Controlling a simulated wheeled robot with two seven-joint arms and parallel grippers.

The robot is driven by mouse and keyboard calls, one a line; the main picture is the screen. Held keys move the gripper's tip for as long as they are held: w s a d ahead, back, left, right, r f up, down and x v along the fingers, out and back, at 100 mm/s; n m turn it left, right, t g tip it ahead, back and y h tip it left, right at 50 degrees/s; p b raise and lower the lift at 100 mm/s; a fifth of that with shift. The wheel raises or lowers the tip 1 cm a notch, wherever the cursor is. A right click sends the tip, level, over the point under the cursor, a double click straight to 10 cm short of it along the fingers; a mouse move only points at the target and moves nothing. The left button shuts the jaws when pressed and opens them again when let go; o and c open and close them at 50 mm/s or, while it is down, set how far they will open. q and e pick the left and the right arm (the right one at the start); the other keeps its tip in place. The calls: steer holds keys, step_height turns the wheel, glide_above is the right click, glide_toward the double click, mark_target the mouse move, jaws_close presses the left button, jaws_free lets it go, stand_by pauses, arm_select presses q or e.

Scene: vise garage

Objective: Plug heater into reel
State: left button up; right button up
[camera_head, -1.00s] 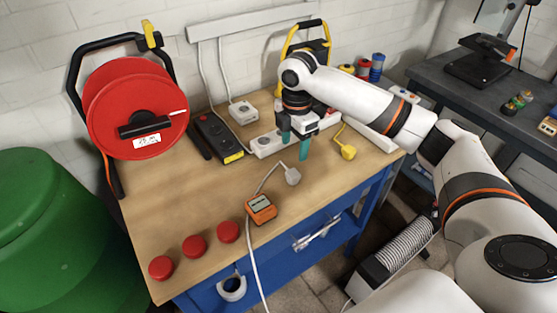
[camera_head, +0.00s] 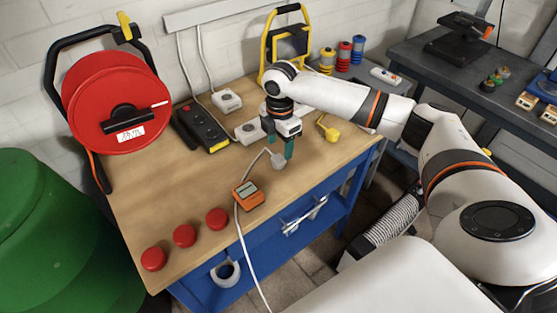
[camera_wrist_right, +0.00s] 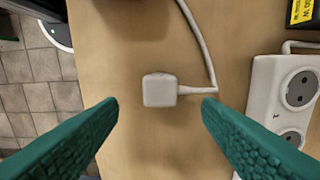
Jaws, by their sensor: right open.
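The red cable reel (camera_head: 117,104) stands in its black frame at the back left of the workbench. The heater (camera_head: 393,222), pale and ribbed, is on the floor right of the bench, partly hidden by my arm. A white plug (camera_head: 278,160) lies on the bench, its white cable running past an orange meter and over the front edge. My right gripper (camera_head: 280,147) is open above the plug. In the right wrist view the plug (camera_wrist_right: 160,90) shows between the spread teal fingers (camera_wrist_right: 160,105), touching neither. The reel's sockets are not visible. My left gripper is not in view.
The orange meter (camera_head: 248,194) and several red knobs (camera_head: 184,236) are near the front edge. The left middle of the bench is clear.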

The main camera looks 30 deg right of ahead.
mark_target(278, 158)
steer(key=shift+a+f+p, duration=0.15)
steer(key=shift+f+p, duration=0.15)
steer(key=shift+f, duration=1.05)
steer(key=shift+a+f+p, duration=0.1)
steer(key=shift+f+p, duration=0.2)
steer(key=shift+f, duration=1)
steer(key=shift+c, duration=0.2)
steer(key=c, duration=1)
step_height(278, 158, up, 10)
steer(key=shift+r+b, duration=0.1)
steer(key=shift+b, duration=0.45)
